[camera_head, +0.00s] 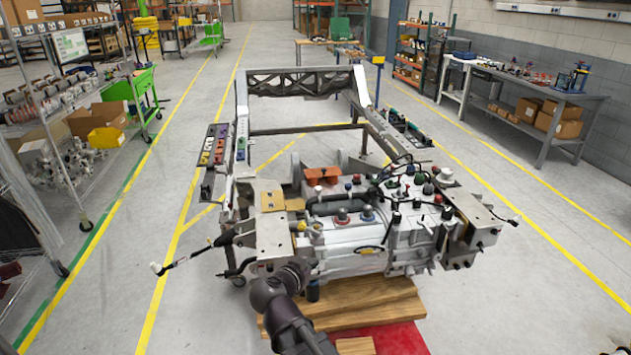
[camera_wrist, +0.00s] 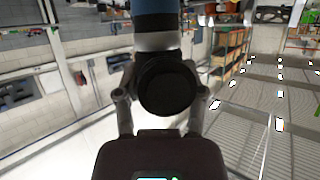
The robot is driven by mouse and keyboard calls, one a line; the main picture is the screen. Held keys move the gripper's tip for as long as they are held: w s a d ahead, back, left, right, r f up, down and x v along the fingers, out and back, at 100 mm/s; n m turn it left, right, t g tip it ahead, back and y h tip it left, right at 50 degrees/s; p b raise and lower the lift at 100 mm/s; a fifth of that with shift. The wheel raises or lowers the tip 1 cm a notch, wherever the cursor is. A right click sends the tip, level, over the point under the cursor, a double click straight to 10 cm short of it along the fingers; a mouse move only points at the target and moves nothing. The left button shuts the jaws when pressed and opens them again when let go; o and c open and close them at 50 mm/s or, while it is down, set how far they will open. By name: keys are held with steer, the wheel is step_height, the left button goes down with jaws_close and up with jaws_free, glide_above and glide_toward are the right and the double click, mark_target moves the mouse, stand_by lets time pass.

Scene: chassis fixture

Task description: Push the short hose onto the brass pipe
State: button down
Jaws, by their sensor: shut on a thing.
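In the wrist view my gripper (camera_wrist: 163,75) has its two fingers on either side of a dark round-ended piece, which I take to be the short hose (camera_wrist: 167,92). The fingers are shut on it. Its black end faces the camera, with a grey band and a blue section above it. In the head view my dark wrist is low in the middle, in front of the engine assembly (camera_head: 352,248), and hides most of the gripper. I cannot pick out the brass pipe for sure in either view.
The chassis frame (camera_head: 241,115) stands behind the engine assembly. Wooden boards (camera_head: 375,299) and a red mat (camera_head: 405,338) lie below it. A thin cable (camera_head: 190,258) sticks out at left. Shelves (camera_head: 45,110) line the left side and a workbench (camera_head: 545,95) the right. Open floor lies on both sides.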

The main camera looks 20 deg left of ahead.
steer(key=w+a+r+p, duration=0.1)
steer(key=w+a, duration=0.2)
steer(key=w, duration=0.6)
steer(key=w+a+r+h+p, duration=0.1)
steer(key=w+a, duration=0.3)
steer(key=w, duration=0.6)
steer(key=w+a+r+m+p, duration=0.1)
steer(key=w+a+r+p, duration=0.2)
steer(key=w, duration=0.7)
steer(key=shift+w+a+r, duration=0.15)
steer(key=shift+w+r, duration=0.05)
steer(key=shift+f, duration=0.15)
steer(key=shift+f+b, duration=2.1)
steer(key=shift+f, duration=0.05)
